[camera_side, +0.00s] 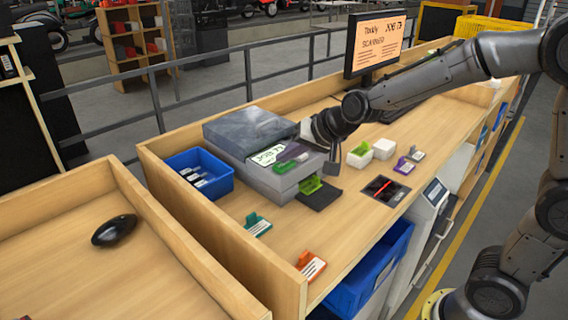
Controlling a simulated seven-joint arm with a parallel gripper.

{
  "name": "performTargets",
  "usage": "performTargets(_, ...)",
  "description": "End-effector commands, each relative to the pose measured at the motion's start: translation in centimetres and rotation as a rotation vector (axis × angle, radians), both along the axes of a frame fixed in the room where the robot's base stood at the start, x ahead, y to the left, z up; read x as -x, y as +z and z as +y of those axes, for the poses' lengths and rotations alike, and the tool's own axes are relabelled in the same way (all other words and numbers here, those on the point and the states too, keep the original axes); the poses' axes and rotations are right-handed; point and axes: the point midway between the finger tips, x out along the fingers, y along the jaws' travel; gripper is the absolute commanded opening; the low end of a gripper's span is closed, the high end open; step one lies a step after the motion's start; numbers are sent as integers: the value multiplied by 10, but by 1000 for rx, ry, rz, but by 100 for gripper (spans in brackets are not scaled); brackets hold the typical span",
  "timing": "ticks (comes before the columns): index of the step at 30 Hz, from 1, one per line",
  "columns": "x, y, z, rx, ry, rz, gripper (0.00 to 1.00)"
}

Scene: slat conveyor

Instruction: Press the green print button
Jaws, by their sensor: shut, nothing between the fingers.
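A grey box-shaped printer (240,135) stands on the wooden bench, with a white label reading JOB 73 (268,155) on its sloping front. A green bar (284,168) lies on the front panel just below the label; it looks like the print button, but is too small to be sure. A bright green tag (310,185) sits lower, at the printer's front opening above a dark tray (319,198). My gripper (332,168) is shut and empty, pointing down just right of the printer's front, apart from the green bar. Its exact height is hard to tell.
A screen (378,42) reading SCANNED stands behind my arm. A blue bin (200,172) is left of the printer. White boxes (384,148), a purple-based tag (405,164) and a black pad with red line (385,190) lie right. Teal (257,225) and orange tags (311,265) lie in front.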

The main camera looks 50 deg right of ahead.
Motion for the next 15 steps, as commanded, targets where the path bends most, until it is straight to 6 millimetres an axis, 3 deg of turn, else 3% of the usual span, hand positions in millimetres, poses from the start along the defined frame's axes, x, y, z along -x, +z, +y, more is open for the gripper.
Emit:
performTargets(6, 0, 11, 0, 0, -1, -1, 0)
performTargets(15, 0, 12, 0, 1, -1, 1, 0)
